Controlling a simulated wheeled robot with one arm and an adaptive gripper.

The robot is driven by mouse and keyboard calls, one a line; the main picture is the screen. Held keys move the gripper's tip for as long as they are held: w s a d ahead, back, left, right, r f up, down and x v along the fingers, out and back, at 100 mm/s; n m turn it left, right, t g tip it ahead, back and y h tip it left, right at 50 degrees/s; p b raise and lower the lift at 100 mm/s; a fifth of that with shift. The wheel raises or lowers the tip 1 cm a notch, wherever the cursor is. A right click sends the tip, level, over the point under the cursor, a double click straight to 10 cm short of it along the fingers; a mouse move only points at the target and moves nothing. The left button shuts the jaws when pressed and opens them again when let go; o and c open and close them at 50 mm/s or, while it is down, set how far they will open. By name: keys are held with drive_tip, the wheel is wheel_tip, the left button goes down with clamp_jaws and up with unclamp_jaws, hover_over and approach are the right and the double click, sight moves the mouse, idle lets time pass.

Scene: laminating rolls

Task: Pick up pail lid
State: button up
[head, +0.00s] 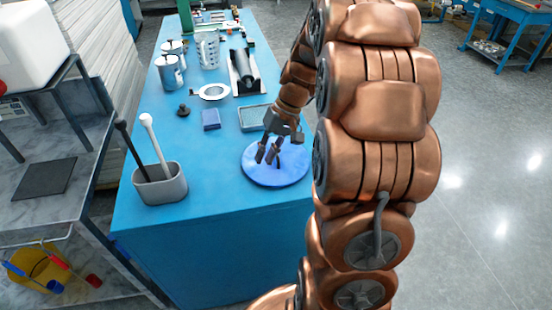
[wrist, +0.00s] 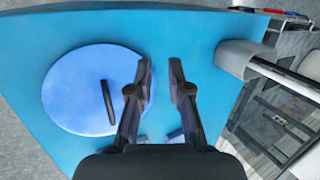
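The pail lid (head: 262,174) is a round blue disc lying flat near the front right corner of the blue bench. In the wrist view the lid (wrist: 75,90) is on the left, with a dark upright bar-like handle (wrist: 108,102) near its middle. My gripper (head: 267,156) is above the lid in the head view, fingers pointing down. In the wrist view my gripper (wrist: 162,75) is open and empty, its fingertips beside the lid's right edge. The handle is to the left of the fingers, not between them. The exact height above the lid is hard to tell.
A grey holder (head: 160,185) with two long-handled tools stands at the bench's front left. The bench (head: 222,210) left of the lid is clear.

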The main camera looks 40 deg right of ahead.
drive_tip(key=m+t, duration=0.1)
drive_tip(key=t, duration=0.1)
hover_over(285, 162)
drive_tip(key=d, duration=0.1)
drive_tip(key=f, duration=0.3)
drive_tip(key=shift+s+d+y+p, duration=0.15)
drive_tip(key=shift+s+y+p, duration=0.15)
drive_tip(key=shift+y+p, duration=0.1)
drive_tip(key=shift+p+x, duration=0.45)
drive_tip(key=shift+x, duration=0.85)
drive_tip(key=f, duration=0.1)
drive_tip(key=w+a+f+p, duration=0.1)
drive_tip(key=w+f+p, duration=0.1)
drive_tip(key=shift+a+f, duration=0.3)
drive_tip(key=shift+a, duration=0.05)
drive_tip(key=shift+a+f, duration=0.15)
drive_tip(key=shift+f, duration=0.25)
clamp_jaws()
